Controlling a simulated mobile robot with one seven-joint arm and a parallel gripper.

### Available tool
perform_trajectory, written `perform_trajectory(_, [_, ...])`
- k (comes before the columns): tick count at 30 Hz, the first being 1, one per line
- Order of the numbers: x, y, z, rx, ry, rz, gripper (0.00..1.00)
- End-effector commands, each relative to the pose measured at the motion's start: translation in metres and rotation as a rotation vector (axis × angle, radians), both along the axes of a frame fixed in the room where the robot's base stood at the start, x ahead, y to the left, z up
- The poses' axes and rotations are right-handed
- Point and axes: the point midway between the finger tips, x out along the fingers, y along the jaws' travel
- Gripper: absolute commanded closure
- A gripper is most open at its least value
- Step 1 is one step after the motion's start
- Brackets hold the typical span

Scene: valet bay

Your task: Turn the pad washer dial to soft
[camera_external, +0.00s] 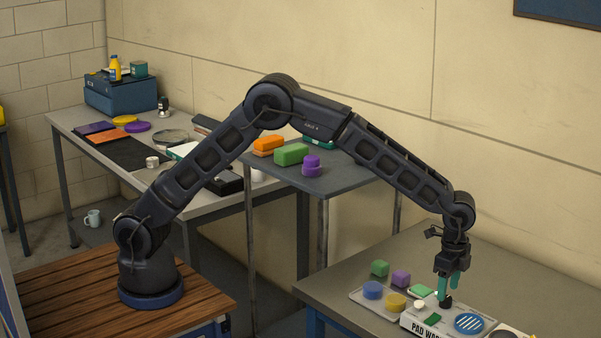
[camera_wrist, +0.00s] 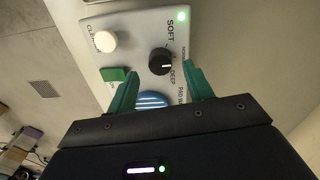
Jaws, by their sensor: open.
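The pad washer (camera_external: 412,321) is a white box on the right table, partly cut off by the bottom edge. Its face (camera_wrist: 135,45) fills the upper middle of the wrist view. The black dial (camera_wrist: 162,62) has a white mark that seems to face right, toward the DEEP lettering. The SOFT lettering (camera_wrist: 170,28) is above the dial in that view. My gripper (camera_wrist: 163,76) is open, its green fingers on either side of the dial's near side; contact is not clear. In the external view my gripper (camera_external: 447,290) points down over the dial (camera_external: 446,302).
A white knob (camera_wrist: 104,41), a green switch (camera_wrist: 114,75) and a lit green lamp (camera_wrist: 181,16) are on the washer's face. A blue striped disc (camera_external: 468,323) is beside the dial. A tray (camera_external: 362,300) with coloured pads stands left of the washer.

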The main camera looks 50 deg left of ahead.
Motion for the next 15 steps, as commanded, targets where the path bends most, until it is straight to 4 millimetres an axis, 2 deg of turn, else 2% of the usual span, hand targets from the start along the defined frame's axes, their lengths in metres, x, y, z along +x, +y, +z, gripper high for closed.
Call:
perform_trajectory(1, [-0.001, 0.000, -0.008, 0.003, 0.001, 0.000, 0.49])
perform_trajectory(6, [0.000, 0.000, -0.022, 0.001, 0.000, -0.001, 0.49])
perform_trajectory(15, [0.000, 0.000, -0.028, 0.000, 0.000, -0.001, 0.49])
